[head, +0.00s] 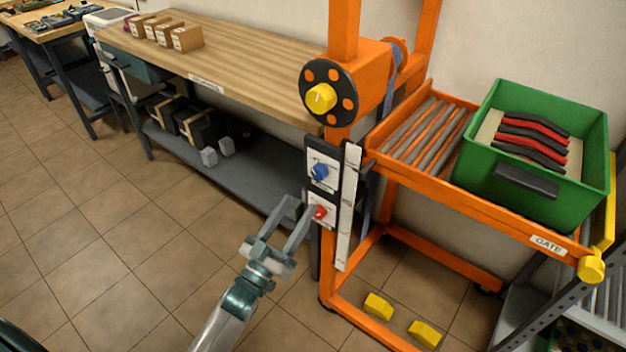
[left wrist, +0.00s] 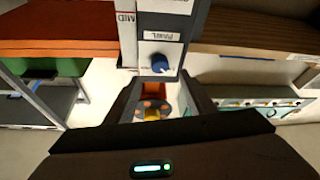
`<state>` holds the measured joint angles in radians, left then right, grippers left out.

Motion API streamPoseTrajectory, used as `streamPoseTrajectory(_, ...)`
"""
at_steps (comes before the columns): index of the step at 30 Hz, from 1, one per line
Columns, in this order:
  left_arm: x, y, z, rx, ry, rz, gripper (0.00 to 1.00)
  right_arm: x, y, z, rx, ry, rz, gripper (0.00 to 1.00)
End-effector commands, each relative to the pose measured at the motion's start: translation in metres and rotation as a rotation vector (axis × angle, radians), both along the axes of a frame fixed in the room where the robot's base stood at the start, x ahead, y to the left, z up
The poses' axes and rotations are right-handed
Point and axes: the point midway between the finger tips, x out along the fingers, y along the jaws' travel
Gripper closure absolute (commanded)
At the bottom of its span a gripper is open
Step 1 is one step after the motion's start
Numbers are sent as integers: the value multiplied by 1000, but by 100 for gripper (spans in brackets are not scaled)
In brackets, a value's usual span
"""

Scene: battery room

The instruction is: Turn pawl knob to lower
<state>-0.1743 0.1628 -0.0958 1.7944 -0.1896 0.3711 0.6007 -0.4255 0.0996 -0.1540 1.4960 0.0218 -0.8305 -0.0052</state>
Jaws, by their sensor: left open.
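The pawl knob is blue (head: 320,171), on the upper plate of the control panel on an orange lift's post. In the left wrist view the blue knob (left wrist: 160,63) sits beside a label reading PAWL. A red knob (head: 319,211) is on the plate below. My left gripper (head: 301,203) is open and empty, pointing at the panel, lower than the blue knob in the head view. One finger ends close beside the red knob; I cannot tell whether they touch. In the left wrist view the blue knob lies just beyond the finger gap. My right gripper is not in view.
A yellow-centred crank disc (head: 320,95) is above the panel. A white scale strip (head: 347,205) runs beside it. A green crate (head: 590,160) with red and black handles stands on the roller deck at right. A wooden bench (head: 260,58) is behind. Floor at left is clear.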

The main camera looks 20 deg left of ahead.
Motion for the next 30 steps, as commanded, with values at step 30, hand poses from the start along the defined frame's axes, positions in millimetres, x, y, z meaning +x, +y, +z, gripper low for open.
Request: streamPoseTrajectory(30, 76, -20, 31, 0, 0, 0, 63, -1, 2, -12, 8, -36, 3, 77)
